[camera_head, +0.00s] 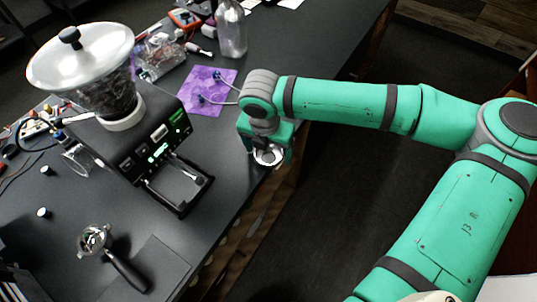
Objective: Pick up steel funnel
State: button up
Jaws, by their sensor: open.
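A round, shiny steel funnel (267,156) shows at the table's right edge, just below the end of my green arm. My gripper (268,150) is open and points down over the funnel, with its fingers on either side of it. I cannot tell whether the fingers touch the funnel. My gripper's body hides part of the funnel, and the surface under it is hard to make out.
A black grinder with a clear hopper (83,75) stands on the dark table (225,140) to the left. A portafilter (95,240) lies at lower left by a dark mat (158,268).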

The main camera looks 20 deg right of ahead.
jog(key=c, duration=1.2)
jog(key=shift+o, duration=0.2)
jog(key=shift+r, duration=0.45)
notch_tip(320, 180, up, 2)
jog(key=shift+r, duration=0.15)
jog(key=s+r, duration=0.9)
jog(key=s, duration=0.5)
jog(key=shift+a+r, duration=0.4)
jog(key=shift+a, duration=0.05)
